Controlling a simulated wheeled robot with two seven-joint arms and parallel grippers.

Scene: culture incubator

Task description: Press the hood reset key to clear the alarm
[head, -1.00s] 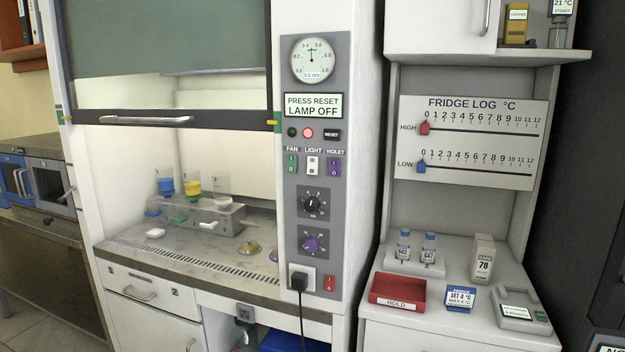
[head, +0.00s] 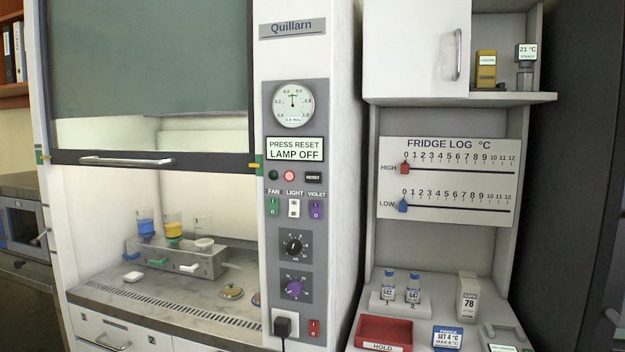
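The hood's grey control panel (head: 322,230) faces me near the middle of the head view. The black RESET key (head: 313,177) sits on it, right of a lit red lamp (head: 289,176) and a dark green lamp (head: 273,175). Above them a display (head: 295,149) reads "PRESS RESET LAMP OFF". A round gauge (head: 293,105) is at the panel's top. Neither of my grippers is in view.
Below the key are the fan (head: 273,207), light (head: 294,208) and violet (head: 316,209) switches, then two knobs. The raised hood sash (head: 150,60) is at left. At right, a counter holds vials and a red tray (head: 384,334).

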